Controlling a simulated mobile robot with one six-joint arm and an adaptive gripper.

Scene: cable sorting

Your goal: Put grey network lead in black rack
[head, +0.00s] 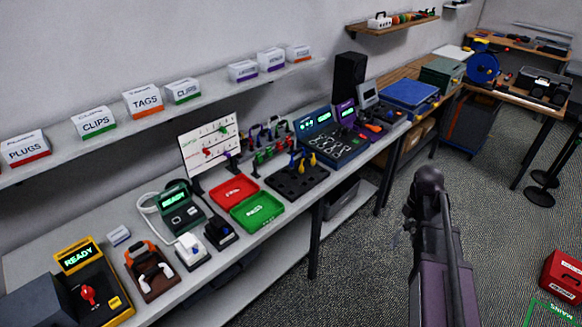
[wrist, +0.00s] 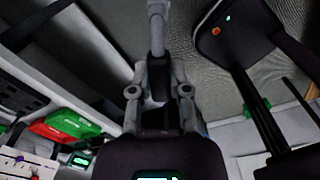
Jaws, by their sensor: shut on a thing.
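My gripper (wrist: 157,58) is in the middle of the wrist view, its fingers closed in on a slim pale grey piece (wrist: 157,24) that sticks out beyond the tips. It looks like the grey network lead, but its ends are too small to make out. In the head view my arm is at the right, over the floor and away from the bench, and the fingertips cannot be made out. A dark rack-like stand (head: 266,142) with several coloured pieces is at the back of the bench. I cannot tell if it is the black rack.
The grey bench (head: 262,238) runs along the wall with a red tray (head: 235,190), a green tray (head: 257,211), a black holed block (head: 297,181) and several devices. Labelled boxes line the shelf above. A red case (head: 563,277) is on the floor at the right. Open floor surrounds my arm.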

